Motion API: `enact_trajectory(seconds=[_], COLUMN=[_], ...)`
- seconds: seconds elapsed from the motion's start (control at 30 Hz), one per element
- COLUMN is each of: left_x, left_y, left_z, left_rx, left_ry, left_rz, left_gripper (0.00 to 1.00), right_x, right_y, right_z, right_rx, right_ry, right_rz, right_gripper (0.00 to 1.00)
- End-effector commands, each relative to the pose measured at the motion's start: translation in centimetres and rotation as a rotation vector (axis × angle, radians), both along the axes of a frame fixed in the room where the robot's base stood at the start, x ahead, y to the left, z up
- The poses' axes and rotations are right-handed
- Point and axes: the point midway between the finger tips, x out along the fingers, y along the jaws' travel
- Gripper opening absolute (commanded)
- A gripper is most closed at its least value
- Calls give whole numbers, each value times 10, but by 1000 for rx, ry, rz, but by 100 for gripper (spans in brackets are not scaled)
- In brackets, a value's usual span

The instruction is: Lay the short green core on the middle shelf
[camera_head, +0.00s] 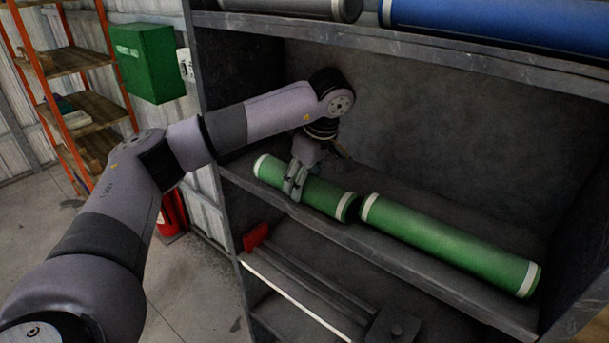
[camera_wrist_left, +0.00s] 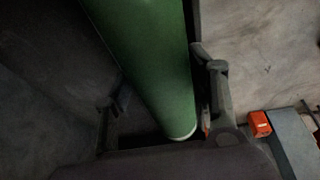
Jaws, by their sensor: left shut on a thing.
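The short green core (camera_head: 322,195), with pale end bands, lies lengthwise at the left part of the middle shelf (camera_head: 380,246) in the head view. My left gripper (camera_head: 293,187) is over its left half, shut on it, with fingers on either side. In the left wrist view the green core (camera_wrist_left: 150,60) runs between the two fingers (camera_wrist_left: 165,105). The core looks level with the shelf, but whether its full weight rests there I cannot tell. My right gripper is not in view.
A longer green core (camera_head: 450,242) lies on the same shelf, just right of the short one. A blue roll (camera_head: 500,22) and a grey roll (camera_head: 300,8) lie on the upper shelf. A red-ended tool (camera_head: 256,236) is below. A green box (camera_head: 148,62) hangs left.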

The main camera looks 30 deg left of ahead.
Motion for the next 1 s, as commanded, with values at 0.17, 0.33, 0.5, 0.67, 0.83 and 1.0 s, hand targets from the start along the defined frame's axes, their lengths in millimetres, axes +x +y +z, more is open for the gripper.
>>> enact_trajectory(seconds=[0.17, 0.33, 0.5, 0.67, 0.83, 1.0], left_x=[0, 0, 0, 0, 0, 1], left_y=[0, 0, 0, 0, 0, -3], left_z=[0, -2, -2, -2, -1, 9], left_rx=[0, 0, 0, 0, 0, -2], left_ry=[-2, -1, -1, -1, -1, -5], left_rz=[0, 0, 0, 0, 0, -1], left_gripper=[5, 58, 70, 73, 73, 73], right_x=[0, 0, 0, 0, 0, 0], right_y=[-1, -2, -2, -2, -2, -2], right_z=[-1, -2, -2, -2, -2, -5], right_rx=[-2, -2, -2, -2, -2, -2], right_ry=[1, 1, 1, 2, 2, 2], right_rz=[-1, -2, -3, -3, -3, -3], right_gripper=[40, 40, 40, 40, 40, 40])
